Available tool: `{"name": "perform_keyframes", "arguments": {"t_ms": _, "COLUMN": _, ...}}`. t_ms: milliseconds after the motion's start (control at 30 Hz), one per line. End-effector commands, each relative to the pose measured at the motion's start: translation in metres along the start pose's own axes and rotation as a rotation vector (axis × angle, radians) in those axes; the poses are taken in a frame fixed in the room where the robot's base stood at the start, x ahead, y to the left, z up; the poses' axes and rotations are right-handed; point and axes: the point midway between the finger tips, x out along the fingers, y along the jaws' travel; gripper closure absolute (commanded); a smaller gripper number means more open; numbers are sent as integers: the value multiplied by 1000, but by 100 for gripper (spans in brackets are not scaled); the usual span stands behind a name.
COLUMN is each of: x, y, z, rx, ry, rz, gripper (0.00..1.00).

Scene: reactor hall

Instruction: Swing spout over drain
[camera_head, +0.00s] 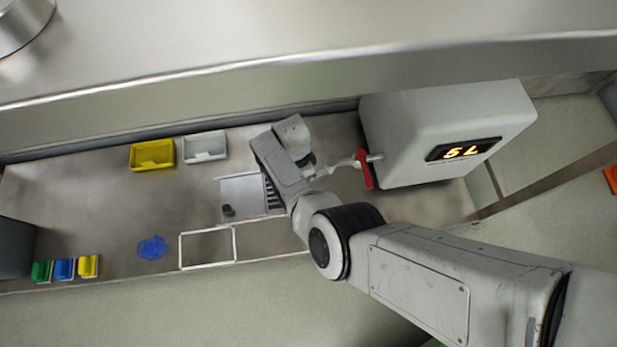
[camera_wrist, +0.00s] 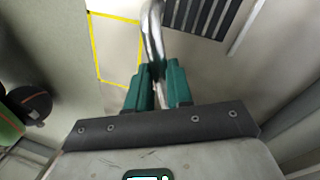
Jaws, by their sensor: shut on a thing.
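A metal spout (camera_head: 340,165) comes out of the white box (camera_head: 440,125) in the head view, beside a red lever (camera_head: 363,169). My forearm and wrist cover its far end there. In the wrist view the spout (camera_wrist: 153,35) is a shiny curved pipe running down between the green fingers of my gripper (camera_wrist: 158,80). The gripper is shut on it. The slotted drain (camera_head: 273,194) is partly covered by my wrist in the head view. A dark slotted grille, the drain (camera_wrist: 203,12), shows in the wrist view to the right of the spout, apart from the fingers.
A yellow bin (camera_head: 152,155) and a white bin (camera_head: 205,147) stand at the bench's back. A blue item (camera_head: 151,248), a pale square outline (camera_head: 181,250) and small coloured bins (camera_head: 65,268) lie left. A large ledge (camera_head: 300,75) spans above. Bare bench lies mid-left.

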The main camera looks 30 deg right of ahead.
Motion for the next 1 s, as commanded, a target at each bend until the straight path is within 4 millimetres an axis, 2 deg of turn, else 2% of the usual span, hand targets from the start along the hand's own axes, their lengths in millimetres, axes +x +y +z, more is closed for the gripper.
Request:
{"name": "perform_keyframes", "arguments": {"t_ms": 100, "x": 1, "y": -10, "z": -2, "rx": 95, "ry": -18, "rz": -3, "gripper": 100}}
{"name": "perform_keyframes", "arguments": {"t_ms": 400, "x": -4, "y": -25, "z": -6, "rx": 260, "ry": -50, "rz": -3, "gripper": 100}}
{"name": "perform_keyframes", "arguments": {"t_ms": 1000, "x": -6, "y": -30, "z": -9, "rx": 330, "ry": -62, "rz": -3, "gripper": 100}}
